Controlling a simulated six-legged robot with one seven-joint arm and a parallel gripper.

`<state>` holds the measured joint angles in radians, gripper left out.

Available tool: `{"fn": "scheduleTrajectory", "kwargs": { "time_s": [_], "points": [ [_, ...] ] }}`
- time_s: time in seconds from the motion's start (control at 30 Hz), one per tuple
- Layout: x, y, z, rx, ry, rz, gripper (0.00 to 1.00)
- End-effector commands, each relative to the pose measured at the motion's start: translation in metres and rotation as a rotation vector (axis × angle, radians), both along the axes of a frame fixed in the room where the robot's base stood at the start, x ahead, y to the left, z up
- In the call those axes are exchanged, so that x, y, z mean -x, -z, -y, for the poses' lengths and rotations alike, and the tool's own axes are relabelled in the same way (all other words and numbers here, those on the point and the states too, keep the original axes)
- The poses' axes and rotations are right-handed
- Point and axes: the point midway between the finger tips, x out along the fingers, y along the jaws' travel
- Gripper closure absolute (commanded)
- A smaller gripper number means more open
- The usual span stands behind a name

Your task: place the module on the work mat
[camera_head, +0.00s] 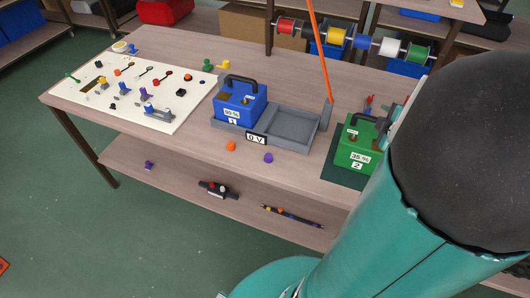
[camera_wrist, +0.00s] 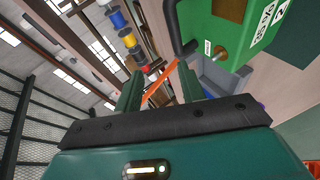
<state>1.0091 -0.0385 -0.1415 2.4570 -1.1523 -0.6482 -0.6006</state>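The green module (camera_head: 356,152), labelled 35 % and 2, stands upright on the dark green work mat (camera_head: 338,172) at the table's right. My arm covers its right side. In the wrist view the green module (camera_wrist: 238,28) fills the upper right, with its black handle (camera_wrist: 176,30) beside it. My gripper (camera_wrist: 160,88) has its two green fingers apart, with nothing held between them. The handle lies beyond the fingertips, near the right finger, and looks clear of it. The blue module (camera_head: 240,103), labelled 1, sits in the left bay of the grey tray (camera_head: 318,126).
The tray's right bay is empty, with a 0 V label in front. A thin orange pole (camera_head: 320,55) rises by the tray. A white board (camera_head: 140,90) with small parts lies left. Wire spools (camera_head: 360,42) hang behind. Orange and purple pieces lie in front of the tray.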

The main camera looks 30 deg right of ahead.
Motion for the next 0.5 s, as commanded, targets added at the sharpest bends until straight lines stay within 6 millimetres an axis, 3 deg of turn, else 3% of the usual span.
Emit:
{"fn": "scheduleTrajectory", "kwargs": {
  "time_s": [0.03,0.2,0.37,0.5],
  "points": [
    [-0.014,-0.012,-0.01,-0.012,0.027,0.009,0.6],
    [-0.041,-0.041,-0.044,-0.117,0.169,0.04,0.6],
    [-0.056,-0.06,-0.091,-0.263,0.279,0.063,0.6],
    [-0.059,-0.07,-0.144,-0.423,0.358,0.065,0.6]
  ]
}}
